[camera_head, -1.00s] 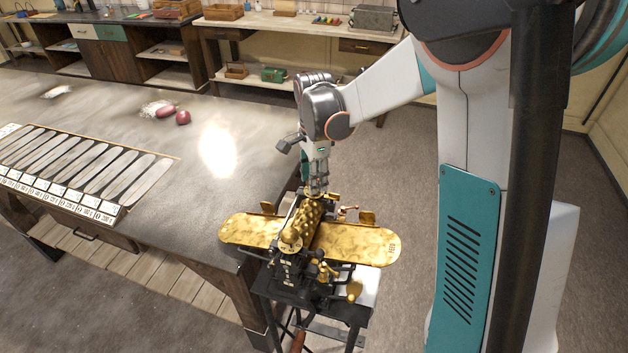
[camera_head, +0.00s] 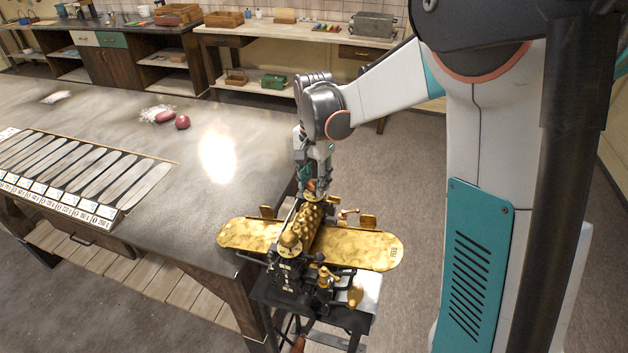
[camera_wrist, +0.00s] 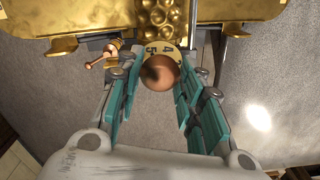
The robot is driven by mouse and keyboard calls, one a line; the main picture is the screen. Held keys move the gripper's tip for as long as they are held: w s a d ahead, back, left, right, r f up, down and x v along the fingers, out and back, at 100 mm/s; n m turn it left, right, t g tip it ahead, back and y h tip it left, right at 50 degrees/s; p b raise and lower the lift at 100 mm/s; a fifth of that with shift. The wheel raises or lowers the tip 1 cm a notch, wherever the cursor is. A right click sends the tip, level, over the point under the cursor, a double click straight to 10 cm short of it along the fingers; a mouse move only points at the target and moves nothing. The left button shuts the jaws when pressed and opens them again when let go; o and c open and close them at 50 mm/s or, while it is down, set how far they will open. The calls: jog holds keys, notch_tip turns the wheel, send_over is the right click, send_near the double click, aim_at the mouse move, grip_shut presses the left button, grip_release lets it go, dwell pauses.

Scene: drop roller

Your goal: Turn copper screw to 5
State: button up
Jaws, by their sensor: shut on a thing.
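The copper screw (camera_wrist: 160,74) shows in the wrist view as a round copper knob at the rear end of the gold drop roller (camera_head: 308,226). A pale yellow number dial (camera_wrist: 152,50) lies behind it, with 5 and 4 readable at its top and another figure, partly covered, at the right. My gripper (camera_head: 313,187) is shut on the copper screw, with its teal-padded fingers on both sides of the knob. In the head view the screw is mostly hidden by the fingers. I cannot tell which figure the dial is set to.
A copper-tipped crank handle (camera_wrist: 101,58) sticks out just left of my gripper in the wrist view. The roller's gold plates (camera_head: 362,247) spread to both sides. A large worktable (camera_head: 90,110) with a numbered tray (camera_head: 75,170) stands at the left. Open floor lies at the right.

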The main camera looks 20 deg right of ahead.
aim_at(314, 182)
jog(key=shift+f, duration=0.1)
dwell(0.3)
jog(key=o, duration=1)
jog(key=shift+o, duration=0.2)
notch_tip(314, 182, up, 12)
